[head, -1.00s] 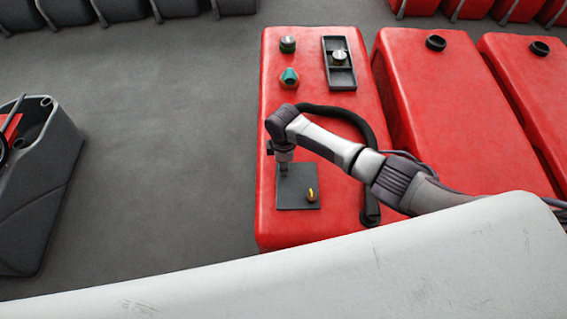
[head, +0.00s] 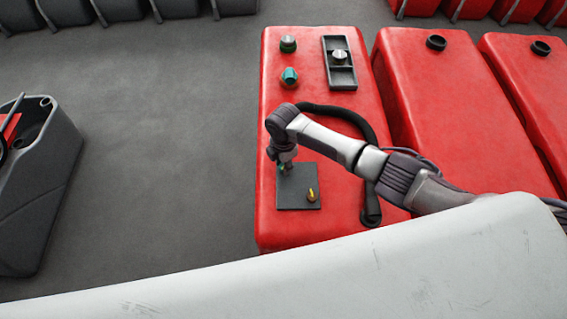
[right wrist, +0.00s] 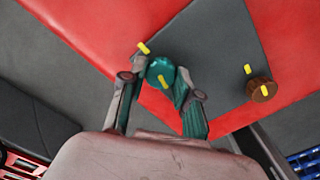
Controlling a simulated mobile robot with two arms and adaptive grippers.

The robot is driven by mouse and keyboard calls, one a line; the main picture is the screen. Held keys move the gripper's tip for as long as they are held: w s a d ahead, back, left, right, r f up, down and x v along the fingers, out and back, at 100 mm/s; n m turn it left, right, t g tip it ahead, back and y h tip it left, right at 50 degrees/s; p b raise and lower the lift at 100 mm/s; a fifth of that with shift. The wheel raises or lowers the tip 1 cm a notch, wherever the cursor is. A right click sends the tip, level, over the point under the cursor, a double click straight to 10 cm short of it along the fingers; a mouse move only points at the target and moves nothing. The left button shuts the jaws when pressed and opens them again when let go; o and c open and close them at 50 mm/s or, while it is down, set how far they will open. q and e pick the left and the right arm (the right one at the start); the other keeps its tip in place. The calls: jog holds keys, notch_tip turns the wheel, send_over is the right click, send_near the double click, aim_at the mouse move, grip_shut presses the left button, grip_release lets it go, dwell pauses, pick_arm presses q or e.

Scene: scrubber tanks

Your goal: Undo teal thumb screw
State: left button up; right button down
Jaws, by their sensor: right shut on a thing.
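The teal thumb screw (right wrist: 160,72) has a round head with a yellow mark and sits at the dark plate (right wrist: 205,45) in the right wrist view. My right gripper (right wrist: 160,87) has its two fingers on either side of the head and is shut on it. In the head view the right gripper (head: 285,167) is at the upper left part of the dark plate (head: 297,200); the screw is mostly hidden there. A yellow mark (right wrist: 144,48) lies on the plate beside the screw. My left gripper is not in view.
A teal knob (head: 289,77), a dark cap (head: 288,44), a slotted black holder (head: 342,78) and a black hose (head: 371,205) are on the red tank (head: 275,130).

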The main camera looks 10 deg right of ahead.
jog(key=shift+s+f, duration=0.3)
jog(key=c, duration=0.8)
grip_release()
jog(key=shift+w, duration=0.15)
jog(key=shift+r, duration=0.1)
jog(key=shift+w, duration=0.1)
jog(key=shift+r, duration=0.2)
notch_tip(320, 180, up, 12)
jog(key=shift+f, duration=0.2)
jog(key=shift+f, duration=0.1)
